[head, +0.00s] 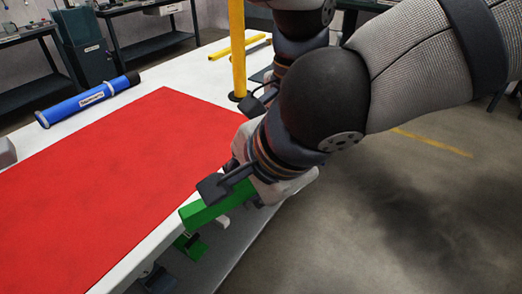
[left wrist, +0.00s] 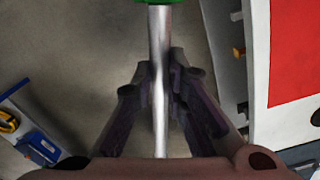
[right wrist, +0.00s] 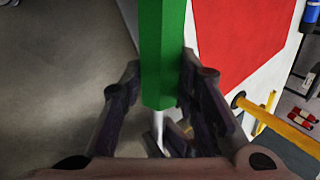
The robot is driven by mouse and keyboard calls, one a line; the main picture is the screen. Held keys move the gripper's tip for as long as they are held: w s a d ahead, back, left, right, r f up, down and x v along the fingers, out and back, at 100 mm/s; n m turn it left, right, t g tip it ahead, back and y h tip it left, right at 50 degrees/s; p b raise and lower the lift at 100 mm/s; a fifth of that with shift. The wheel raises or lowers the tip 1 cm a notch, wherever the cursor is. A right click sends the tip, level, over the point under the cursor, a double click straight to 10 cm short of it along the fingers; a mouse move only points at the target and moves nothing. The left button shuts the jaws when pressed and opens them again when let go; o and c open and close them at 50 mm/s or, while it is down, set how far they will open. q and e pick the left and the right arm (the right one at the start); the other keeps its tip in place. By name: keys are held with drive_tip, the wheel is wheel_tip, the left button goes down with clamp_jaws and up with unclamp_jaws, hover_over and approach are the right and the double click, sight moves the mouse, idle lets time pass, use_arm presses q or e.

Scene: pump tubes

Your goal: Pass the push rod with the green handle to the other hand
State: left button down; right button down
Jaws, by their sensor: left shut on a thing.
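The push rod has a green handle (head: 215,206) that juts out past my right gripper (head: 230,188), over the table's near edge. In the left wrist view its bare metal shaft (left wrist: 159,28) runs between the fingers of my left gripper (left wrist: 160,75), which is shut on it. A strip of green handle shows at the top there. In the right wrist view the handle (right wrist: 162,50) lies between my right gripper's fingers (right wrist: 162,70), close to both; a firm grip cannot be told. The shaft shows below the handle's end. In the head view the right arm hides most of the shaft.
A red mat (head: 120,170) covers much of the white table. A blue tube (head: 88,99) lies at the back left. A yellow post (head: 237,45) stands near the far edge, beside yellow bars (head: 236,47). Open floor (head: 400,220) lies to the right.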

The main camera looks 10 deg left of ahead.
use_arm(q)
drive_tip(key=c, duration=1.5)
unclamp_jaws()
wheel_tip(320, 180, up, 12)
drive_tip(key=w+a+f+n+g, duration=0.1)
drive_tip(key=a+f, duration=0.2)
drive_tip(key=f, duration=0.9)
drive_tip(key=w+a+f+n+g, duration=0.1)
drive_tip(key=a+f, duration=0.3)
drive_tip(key=f, duration=0.7)
drive_tip(key=s+d+f+n+h, duration=0.2)
drive_tip(key=s+f+n+h, duration=0.3)
drive_tip(key=s+f+n, duration=1)
drive_tip(key=s+a+f+m+y, duration=0.1)
drive_tip(key=s+a+m, duration=0.1)
drive_tip(key=s+a, duration=0.2)
drive_tip(key=s+a+f+m+y, duration=0.2)
drive_tip(key=s+a+m, duration=0.1)
drive_tip(key=s+a, duration=0.2)
drive_tip(key=s+a+f+m+y, duration=0.1)
drive_tip(key=s+a+m+y, duration=0.1)
drive_tip(key=s+a, duration=0.3)
drive_tip(key=shift+s+a+f+m+t, duration=0.15)
drive_tip(key=shift+s+m, duration=0.1)
drive_tip(key=shift+s, duration=0.5)
drive_tip(key=shift+s+a+f+m+t, duration=0.15)
drive_tip(key=shift+s+m, duration=0.1)
drive_tip(key=shift+s, duration=0.45)
